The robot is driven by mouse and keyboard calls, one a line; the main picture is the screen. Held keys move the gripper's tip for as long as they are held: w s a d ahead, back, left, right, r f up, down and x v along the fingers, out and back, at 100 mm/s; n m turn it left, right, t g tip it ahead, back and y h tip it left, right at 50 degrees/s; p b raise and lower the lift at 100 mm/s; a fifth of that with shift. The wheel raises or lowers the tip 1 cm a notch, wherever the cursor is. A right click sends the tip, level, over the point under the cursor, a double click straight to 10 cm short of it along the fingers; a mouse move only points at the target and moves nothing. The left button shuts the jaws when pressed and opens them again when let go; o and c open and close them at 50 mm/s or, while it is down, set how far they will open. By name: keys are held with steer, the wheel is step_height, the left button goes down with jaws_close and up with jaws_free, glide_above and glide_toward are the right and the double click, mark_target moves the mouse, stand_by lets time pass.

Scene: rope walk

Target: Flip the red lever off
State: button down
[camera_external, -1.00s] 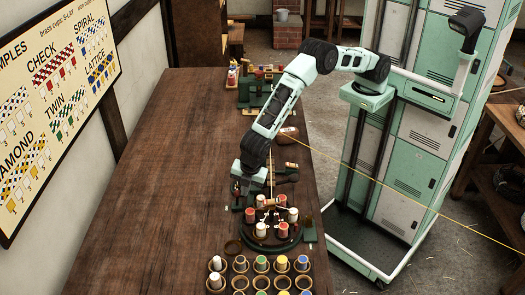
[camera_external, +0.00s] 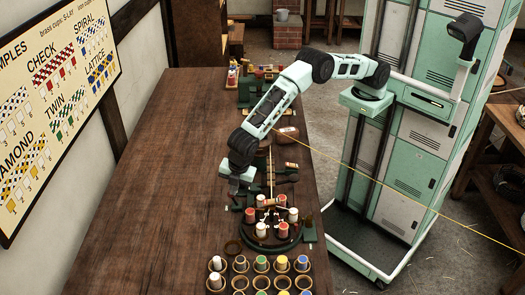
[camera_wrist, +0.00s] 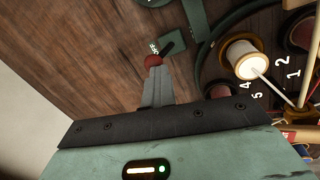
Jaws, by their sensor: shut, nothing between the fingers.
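The red lever's round knob (camera_wrist: 153,60) shows in the wrist view, just beyond my fingertips. In the external view my gripper (camera_external: 233,190) hangs low over the table, at the left of the round green braiding machine (camera_external: 268,246). The knob cannot be made out there, so the lever's position is unclear.
Spools stand on the machine, among them a white-thread one (camera_wrist: 240,58) in the wrist view. Several cups with spools (camera_external: 261,263) stand at the table's near end. A yellow cord (camera_external: 400,204) runs off to the right. The wooden table (camera_external: 150,190) is clear on the left.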

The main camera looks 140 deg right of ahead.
steer(key=shift+d, duration=0.25)
step_height(320, 180, up, 10)
steer(key=w+p, duration=0.2)
steer(key=p, duration=0.3)
steer(key=shift+d+f+p, duration=0.15)
steer(key=shift+d+p, duration=0.15)
steer(key=shift+d, duration=0.05)
steer(key=shift+w, duration=0.1)
